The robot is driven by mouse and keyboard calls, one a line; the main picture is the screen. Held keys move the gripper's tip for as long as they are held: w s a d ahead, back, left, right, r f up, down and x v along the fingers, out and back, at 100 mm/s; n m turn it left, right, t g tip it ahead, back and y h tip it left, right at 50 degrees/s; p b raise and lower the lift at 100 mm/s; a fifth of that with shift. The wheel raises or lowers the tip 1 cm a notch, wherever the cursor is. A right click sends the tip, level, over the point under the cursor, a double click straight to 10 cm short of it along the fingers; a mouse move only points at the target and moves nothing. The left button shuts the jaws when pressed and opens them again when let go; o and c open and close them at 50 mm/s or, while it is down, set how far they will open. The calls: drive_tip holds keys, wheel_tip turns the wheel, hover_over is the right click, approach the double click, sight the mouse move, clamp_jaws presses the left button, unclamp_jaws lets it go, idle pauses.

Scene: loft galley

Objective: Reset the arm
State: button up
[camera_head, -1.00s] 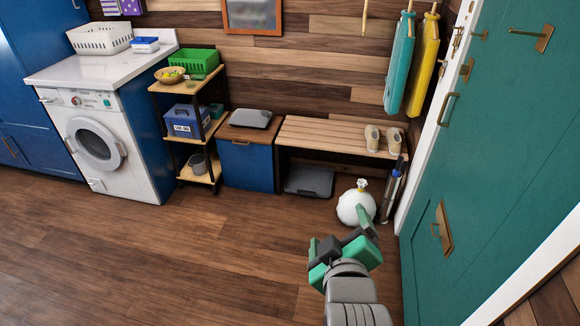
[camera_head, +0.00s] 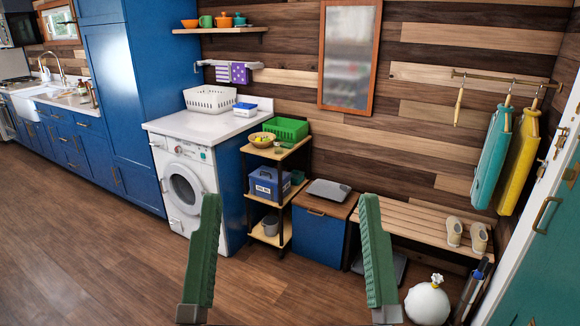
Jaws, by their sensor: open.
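My gripper (camera_head: 290,250) is at the bottom middle of the head view. Its two green fingers stand upright and wide apart, with nothing between them but floor and the front of the shelf and blue cabinet behind. The gripper is open and empty. The rest of my arm is below the picture and hidden.
A white washer (camera_head: 182,190) and a shelf rack (camera_head: 270,243) stand along the wall, with a blue cabinet (camera_head: 318,236) and slatted bench (camera_head: 415,217) to their right. A white round tied bag (camera_head: 427,304) sits on the floor near the teal door (camera_head: 545,262). Wooden floor at left (camera_head: 75,235) is clear.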

wheel_tip(320, 180, up, 39)
drive_tip(key=p, duration=3.7)
wheel_tip(320, 180, down, 51)
drive_tip(key=b, duration=5.1)
